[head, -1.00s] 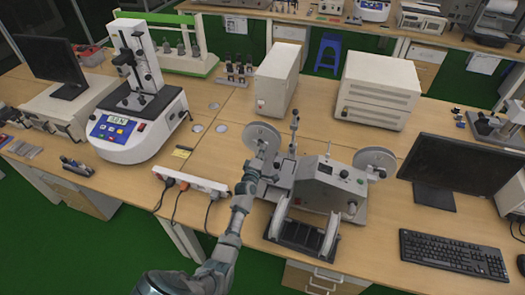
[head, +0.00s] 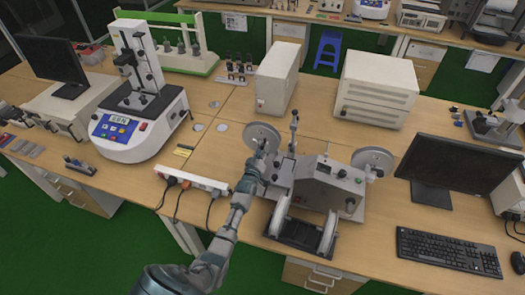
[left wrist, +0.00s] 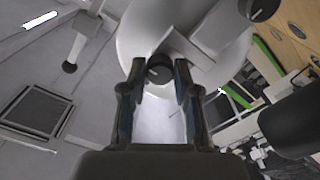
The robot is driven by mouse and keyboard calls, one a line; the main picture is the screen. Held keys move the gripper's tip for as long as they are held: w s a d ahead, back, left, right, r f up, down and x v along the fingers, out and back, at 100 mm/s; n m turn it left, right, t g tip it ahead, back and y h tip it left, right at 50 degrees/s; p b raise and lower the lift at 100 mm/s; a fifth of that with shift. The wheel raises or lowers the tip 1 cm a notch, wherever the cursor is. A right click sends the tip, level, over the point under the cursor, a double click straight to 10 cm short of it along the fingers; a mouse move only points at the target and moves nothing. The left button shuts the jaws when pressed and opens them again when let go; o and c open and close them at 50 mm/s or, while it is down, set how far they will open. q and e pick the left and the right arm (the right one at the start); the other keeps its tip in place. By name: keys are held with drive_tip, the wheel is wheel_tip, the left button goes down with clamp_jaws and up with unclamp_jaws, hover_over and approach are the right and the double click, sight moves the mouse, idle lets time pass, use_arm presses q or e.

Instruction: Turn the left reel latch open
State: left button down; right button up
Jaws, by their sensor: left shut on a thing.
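The reel machine (head: 318,188) stands on the wooden bench, with a left reel (head: 262,138) and a right reel (head: 373,160) on its sides. My left gripper (head: 255,166) is at the left reel, in front of its hub. In the left wrist view the left reel (left wrist: 135,45) is a pale disc behind the fingers. My left gripper (left wrist: 160,80) is shut on a dark round knob, the left reel latch (left wrist: 159,69), at the hub. The latch is hidden by the gripper in the head view. My right gripper does not show.
A white power strip (head: 190,180) with cables lies left of my left arm. A monitor (head: 452,175) and a keyboard (head: 446,252) stand right of the machine. A test stand (head: 138,120) is at the left, and two pale boxes stand behind.

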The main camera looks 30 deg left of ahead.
use_arm(q)
drive_tip(key=shift+f, duration=0.25)
idle(0.3)
drive_tip(key=c, duration=1.1)
unclamp_jaws()
drive_tip(key=shift+o, duration=1.3)
drive_tip(key=shift+a, duration=0.1)
drive_tip(key=shift+r, duration=0.1)
drive_tip(key=v, duration=1.1)
drive_tip(key=shift+s, duration=0.4)
